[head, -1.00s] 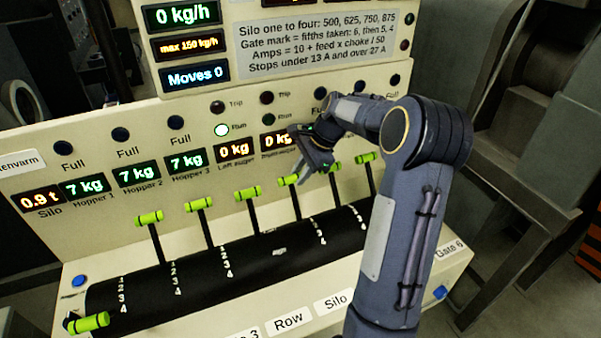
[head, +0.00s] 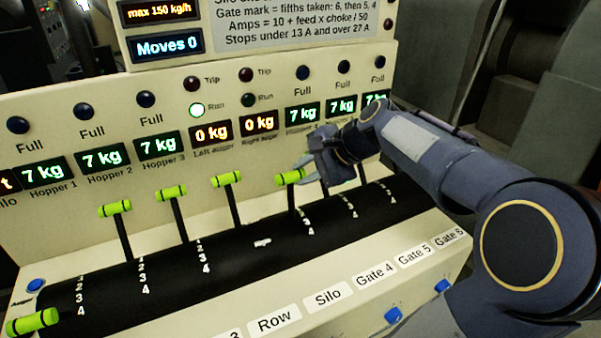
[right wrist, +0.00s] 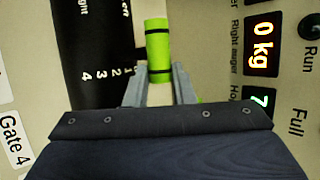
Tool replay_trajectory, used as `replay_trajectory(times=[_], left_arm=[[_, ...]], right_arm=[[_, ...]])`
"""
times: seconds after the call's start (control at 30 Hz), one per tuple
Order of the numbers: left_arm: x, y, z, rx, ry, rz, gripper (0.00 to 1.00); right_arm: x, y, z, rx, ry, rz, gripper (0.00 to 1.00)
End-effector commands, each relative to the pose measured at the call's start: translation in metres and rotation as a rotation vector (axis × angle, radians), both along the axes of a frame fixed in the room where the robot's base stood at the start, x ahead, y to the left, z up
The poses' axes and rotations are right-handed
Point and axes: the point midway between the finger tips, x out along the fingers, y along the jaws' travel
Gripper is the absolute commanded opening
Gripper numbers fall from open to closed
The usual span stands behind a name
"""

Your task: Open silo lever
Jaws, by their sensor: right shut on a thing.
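A row of levers with lime-green handles rises from the black curved cover of the panel. My right gripper (head: 304,174) is shut on the green handle (head: 289,178) of the lever right of the middle gap. In the right wrist view, this handle (right wrist: 158,48) sits between the two grey fingers (right wrist: 158,88). The lever stands tilted back toward the panel, above its 3 and 4 marks. Another green-handled lever (head: 32,322) lies low at the front left. No label on a lever itself reads "Silo". My left gripper is not in view.
Three more levers (head: 116,208) (head: 171,192) (head: 226,179) stand to the left. Levers to the right are mostly hidden by my right arm. The display reads Moves 0 (head: 167,47).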

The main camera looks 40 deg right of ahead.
Motion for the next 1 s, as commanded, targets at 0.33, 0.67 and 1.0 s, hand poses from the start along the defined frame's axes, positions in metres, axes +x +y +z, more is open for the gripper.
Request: replay_trajectory(times=[0.33,0.67,1.0], left_arm=[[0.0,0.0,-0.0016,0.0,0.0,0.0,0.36],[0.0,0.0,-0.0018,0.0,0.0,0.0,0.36],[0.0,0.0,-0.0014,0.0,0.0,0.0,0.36]], right_arm=[[-0.0078,0.0028,-0.0046,0.005,0.014,0.003,0.0],[-0.0077,0.0027,-0.0054,0.005,0.015,0.003,0.38],[-0.0077,0.0021,-0.002,0.003,0.009,0.001,0.44]])
